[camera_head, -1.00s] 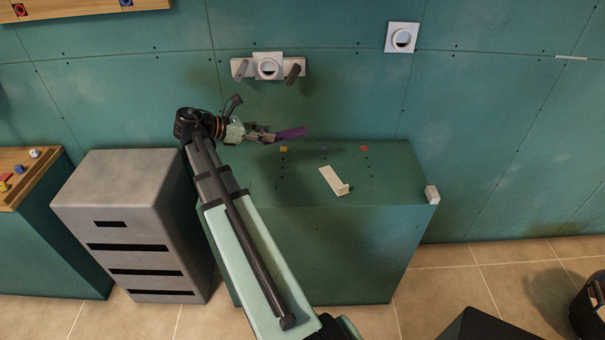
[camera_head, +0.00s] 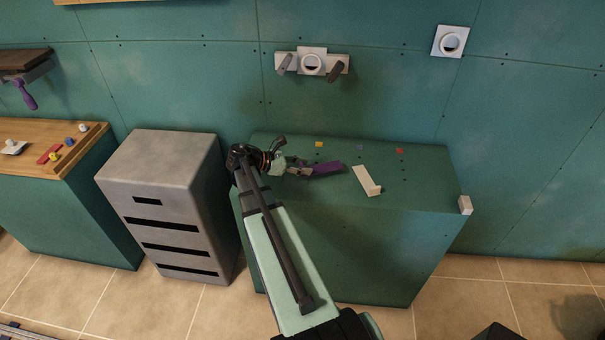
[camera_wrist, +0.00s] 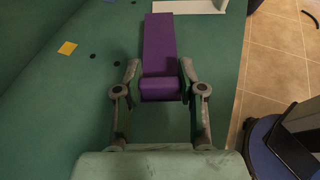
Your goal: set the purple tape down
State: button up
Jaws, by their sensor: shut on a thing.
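The purple tape (camera_head: 328,169) is a long flat strip with a thicker end. My gripper (camera_head: 306,171) is shut on that thicker end, over the green counter (camera_head: 430,184). In the wrist view the purple tape (camera_wrist: 160,45) points away from me between the two fingers of my gripper (camera_wrist: 161,88). It appears low over the green top; I cannot tell whether it touches it. Its far end lies close to a white L-shaped piece (camera_head: 366,181), which shows partly at the top of the wrist view (camera_wrist: 190,6).
Yellow (camera_head: 319,144), blue (camera_head: 360,147) and red (camera_head: 399,151) squares lie along the counter's back, near small dark dots. A white block (camera_head: 465,205) sits at the right edge. A grey drawer cabinet (camera_head: 160,165) stands to the left. The counter's right front is clear.

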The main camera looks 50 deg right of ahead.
jog(key=shift+f, duration=1.85)
jog(key=o, duration=0.8)
jog(key=b+v, duration=0.2)
jog(key=v, duration=1)
